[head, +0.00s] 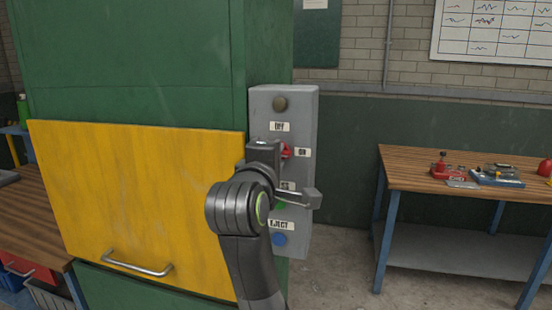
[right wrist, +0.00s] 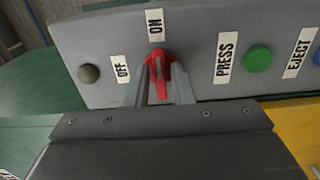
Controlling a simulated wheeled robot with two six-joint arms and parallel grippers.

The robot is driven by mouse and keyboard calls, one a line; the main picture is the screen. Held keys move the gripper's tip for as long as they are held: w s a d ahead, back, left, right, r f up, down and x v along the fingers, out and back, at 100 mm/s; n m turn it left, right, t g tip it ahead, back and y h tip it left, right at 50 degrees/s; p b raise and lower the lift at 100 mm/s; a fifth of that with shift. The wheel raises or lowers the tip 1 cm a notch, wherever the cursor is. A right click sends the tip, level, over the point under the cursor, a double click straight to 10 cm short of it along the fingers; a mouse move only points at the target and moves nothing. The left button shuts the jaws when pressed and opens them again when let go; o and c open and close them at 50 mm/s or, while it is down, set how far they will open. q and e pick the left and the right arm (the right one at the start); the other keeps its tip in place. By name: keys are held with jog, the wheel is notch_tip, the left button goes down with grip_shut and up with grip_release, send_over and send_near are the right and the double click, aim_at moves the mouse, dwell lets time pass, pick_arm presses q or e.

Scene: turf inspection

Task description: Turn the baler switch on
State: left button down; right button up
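The grey control box (head: 302,110) is on the right side of the green baler. Its red switch (head: 287,152) sits beside the ON label (head: 303,153) and below the OFF label (head: 279,127). In the right wrist view the red switch (right wrist: 158,68) lies between the fingers of my right gripper (right wrist: 161,82). The fingers are close together and appear shut on the switch handle. They partly cover it, so its exact angle is hard to tell. The ON label (right wrist: 155,25) and OFF label (right wrist: 121,69) are clear in that view. My left gripper is out of view.
A dark knob (head: 280,104) sits above the switch. A green button (right wrist: 257,59) and a blue button (head: 279,239) are on the same box. The baler's yellow door (head: 140,190) is left of my arm. A wooden workbench (head: 410,165) stands at right, with clear floor before it.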

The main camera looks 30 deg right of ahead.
jog(key=shift+o, duration=1)
jog(key=shift+a, duration=0.1)
jog(key=b+v, duration=1.5)
jog(key=v, duration=0.2)
jog(key=shift+a, duration=0.15)
